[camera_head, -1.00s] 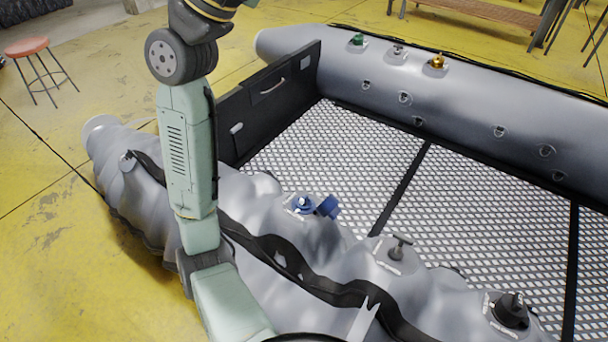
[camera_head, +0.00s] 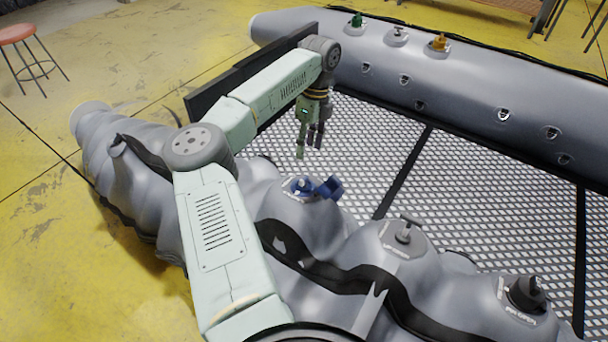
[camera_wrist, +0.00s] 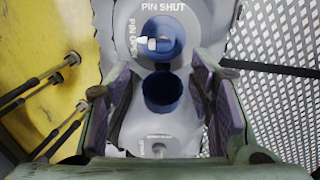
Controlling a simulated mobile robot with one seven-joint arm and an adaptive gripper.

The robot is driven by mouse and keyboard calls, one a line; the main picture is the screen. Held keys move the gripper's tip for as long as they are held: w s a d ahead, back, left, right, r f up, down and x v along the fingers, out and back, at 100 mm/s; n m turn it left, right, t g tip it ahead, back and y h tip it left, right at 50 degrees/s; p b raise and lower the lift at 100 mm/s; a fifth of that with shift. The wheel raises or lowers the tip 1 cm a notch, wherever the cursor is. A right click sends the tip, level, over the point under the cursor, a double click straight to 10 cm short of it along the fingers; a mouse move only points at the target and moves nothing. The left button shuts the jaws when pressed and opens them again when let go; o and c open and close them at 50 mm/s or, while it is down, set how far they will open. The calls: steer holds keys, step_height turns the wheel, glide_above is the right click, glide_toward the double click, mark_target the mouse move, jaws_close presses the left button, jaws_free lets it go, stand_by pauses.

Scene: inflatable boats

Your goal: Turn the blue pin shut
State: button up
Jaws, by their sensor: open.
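The blue valve (camera_head: 302,186) sits on the near grey tube of the boat, its blue cap (camera_head: 331,188) hanging open on the right. In the wrist view, the blue valve (camera_wrist: 176,28) has a white-tipped pin (camera_wrist: 150,43) pointing left, beside the "PIN OPEN" label. "PIN SHUT" is printed at the top. The open cap (camera_wrist: 162,92) lies below the valve. My gripper (camera_head: 309,150) hangs above the boat, pointing down, apart from the valve. Its open, empty fingers (camera_wrist: 164,85) flank the cap in the wrist view.
A black T-handled valve (camera_head: 408,233) and a black valve (camera_head: 527,293) stand farther right on the near tube. Green (camera_head: 356,20) and orange (camera_head: 438,43) valves sit on the far tube. The patterned boat floor (camera_head: 375,150) is clear.

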mark_target(304, 178)
steer(key=p+x, duration=0.1)
steer(key=x, duration=0.9)
steer(key=shift+d+f, duration=0.1)
steer(key=shift+f, duration=0.15)
steer(key=shift+c, duration=0.5)
steer(key=c, duration=1.1)
steer(key=shift+o, duration=0.2)
